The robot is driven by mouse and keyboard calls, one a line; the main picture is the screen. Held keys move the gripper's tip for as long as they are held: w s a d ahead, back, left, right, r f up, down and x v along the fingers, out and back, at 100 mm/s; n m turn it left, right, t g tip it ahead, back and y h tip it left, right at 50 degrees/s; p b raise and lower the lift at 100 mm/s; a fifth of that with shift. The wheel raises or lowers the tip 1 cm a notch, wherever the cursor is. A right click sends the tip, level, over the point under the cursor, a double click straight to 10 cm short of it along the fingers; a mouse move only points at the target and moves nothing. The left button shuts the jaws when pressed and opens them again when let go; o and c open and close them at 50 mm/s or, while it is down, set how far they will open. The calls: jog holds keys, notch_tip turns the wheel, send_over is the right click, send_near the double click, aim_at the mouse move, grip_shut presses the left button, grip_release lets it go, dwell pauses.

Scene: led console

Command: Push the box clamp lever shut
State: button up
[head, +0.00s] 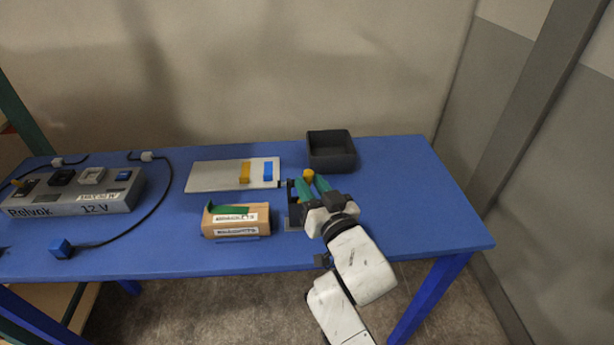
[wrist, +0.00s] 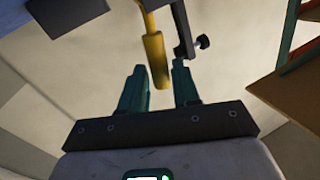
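The clamp (head: 291,192) is a dark upright on a grey base, just right of the brown box, and my gripper partly hides it. Its yellow lever (head: 308,174) shows as a small yellow end by my fingertips. In the wrist view the yellow lever (wrist: 154,55) reaches down toward the gap between my fingers, beside a dark clamp arm (wrist: 184,35) with a screw knob. My gripper (head: 311,186) has its green fingers apart; they also show in the wrist view (wrist: 158,75). I cannot tell whether a finger touches the lever.
The brown box (head: 207,224), with labels and a green piece on top, lies left of the clamp. Behind are a pale board (head: 212,176) with yellow and blue blocks and a dark bin (head: 332,160). A grey console (head: 75,200) with cables stands left. The blue table's right side (head: 430,210) is clear.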

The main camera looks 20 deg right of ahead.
jog(key=shift+w, duration=1.3)
jog(key=shift+c, duration=0.2)
grip_shut()
